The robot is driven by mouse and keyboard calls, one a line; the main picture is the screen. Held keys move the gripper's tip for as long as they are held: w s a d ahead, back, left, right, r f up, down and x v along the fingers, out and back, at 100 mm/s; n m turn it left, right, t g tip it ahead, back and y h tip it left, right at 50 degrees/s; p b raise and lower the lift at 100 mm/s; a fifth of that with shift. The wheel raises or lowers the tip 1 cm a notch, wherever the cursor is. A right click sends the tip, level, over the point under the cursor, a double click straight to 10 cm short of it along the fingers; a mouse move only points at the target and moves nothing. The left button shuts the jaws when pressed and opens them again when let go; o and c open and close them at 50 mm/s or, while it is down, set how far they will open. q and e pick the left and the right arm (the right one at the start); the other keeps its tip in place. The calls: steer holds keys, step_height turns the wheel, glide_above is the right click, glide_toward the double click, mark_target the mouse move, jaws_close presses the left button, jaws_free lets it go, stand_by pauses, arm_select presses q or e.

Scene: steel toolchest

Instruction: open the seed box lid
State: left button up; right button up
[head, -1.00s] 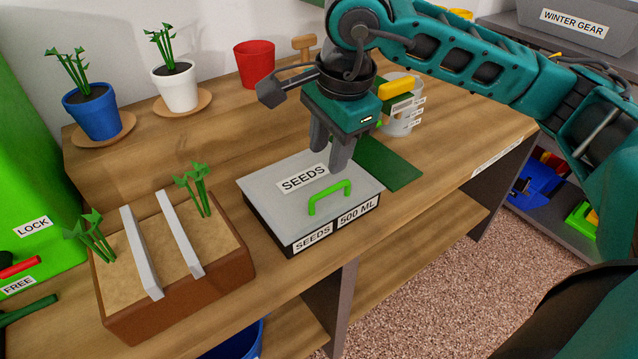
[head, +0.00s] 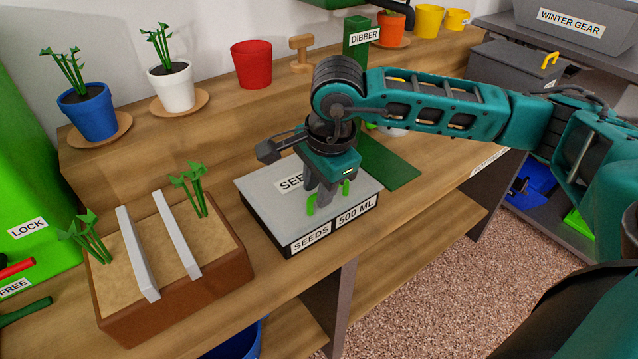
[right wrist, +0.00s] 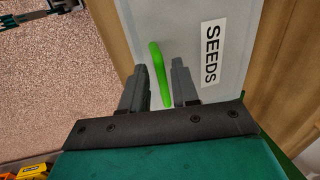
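The seed box (head: 292,239) stands on the wooden bench, a dark box with white "SEEDS" and "500 ML" labels on its front. Its flat grey lid (head: 262,190) lies closed on top, with a bright green handle (head: 311,204) near the front edge. My right gripper (head: 325,202) points down over the handle and hides its middle. In the right wrist view, the handle (right wrist: 159,72) lies between the two spread fingers, with gaps on both sides. The lid (right wrist: 190,25) shows beyond it. My left gripper is not in view.
A brown planter (head: 178,312) with seedlings and two grey bars stands left of the box. A green dibber stand (head: 388,165) is behind it on the right. Pots line the raised back shelf (head: 200,128). The bench's front edge is close to the box.

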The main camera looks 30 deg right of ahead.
jaws_close()
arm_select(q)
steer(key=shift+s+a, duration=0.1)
arm_select(e)
steer(key=shift+w+r, duration=0.1)
stand_by(0.3)
